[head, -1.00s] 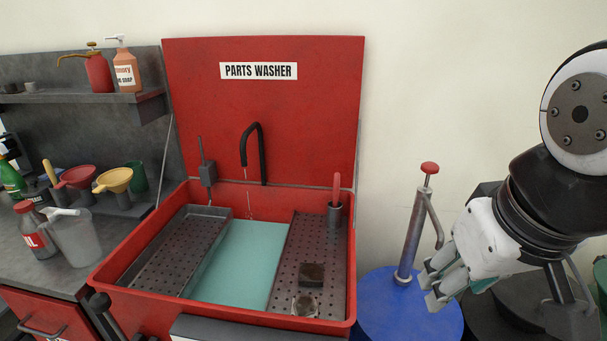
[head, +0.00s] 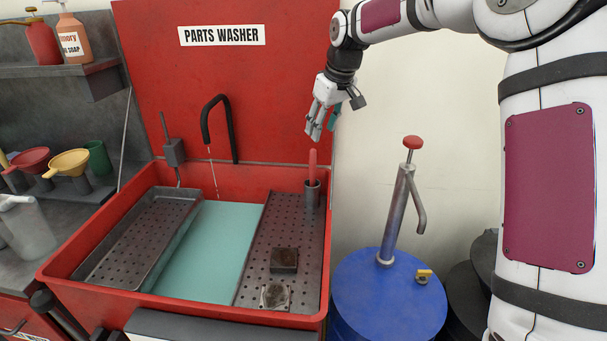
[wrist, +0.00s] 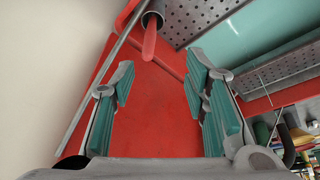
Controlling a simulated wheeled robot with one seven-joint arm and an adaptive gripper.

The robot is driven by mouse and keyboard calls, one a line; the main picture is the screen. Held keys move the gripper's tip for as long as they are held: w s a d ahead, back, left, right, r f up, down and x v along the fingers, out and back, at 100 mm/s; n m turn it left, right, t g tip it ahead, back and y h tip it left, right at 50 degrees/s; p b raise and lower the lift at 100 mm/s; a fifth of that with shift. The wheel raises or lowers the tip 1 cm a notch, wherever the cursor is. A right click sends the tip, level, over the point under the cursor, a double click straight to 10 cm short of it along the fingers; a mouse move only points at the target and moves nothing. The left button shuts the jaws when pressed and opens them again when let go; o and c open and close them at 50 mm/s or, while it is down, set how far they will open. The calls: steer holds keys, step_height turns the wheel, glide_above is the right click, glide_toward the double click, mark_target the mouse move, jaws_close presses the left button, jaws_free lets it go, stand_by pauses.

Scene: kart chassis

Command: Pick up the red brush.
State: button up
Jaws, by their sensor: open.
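The red brush (head: 312,168) stands upright in a grey cup (head: 312,195) at the back right corner of the parts washer. Only its red handle shows; its lower end is hidden in the cup. My gripper (head: 314,138) is open and empty above the brush, pointing down, apart from it. In the wrist view the red handle (wrist: 149,42) shows at the top, beyond the space between my open fingers (wrist: 160,85), which have green pads.
The red parts washer (head: 52,268) has a raised lid (head: 270,90) behind my gripper. A black hose faucet (head: 207,120) stands left of it. A blue drum (head: 385,310) with a pump (head: 398,215) is at the right. Two small dark parts lie on the perforated tray.

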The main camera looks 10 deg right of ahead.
steer(key=w+d+f, duration=0.2)
steer(key=w+f, duration=0.1)
steer(key=w, duration=0.1)
glide_toward(312, 178)
steer(key=w+a+f, duration=0.1)
steer(key=w+f, duration=0.4)
steer(key=shift+w+a+r+y, duration=0.2)
steer(key=shift+a+y, duration=0.05)
steer(key=shift+y, duration=0.05)
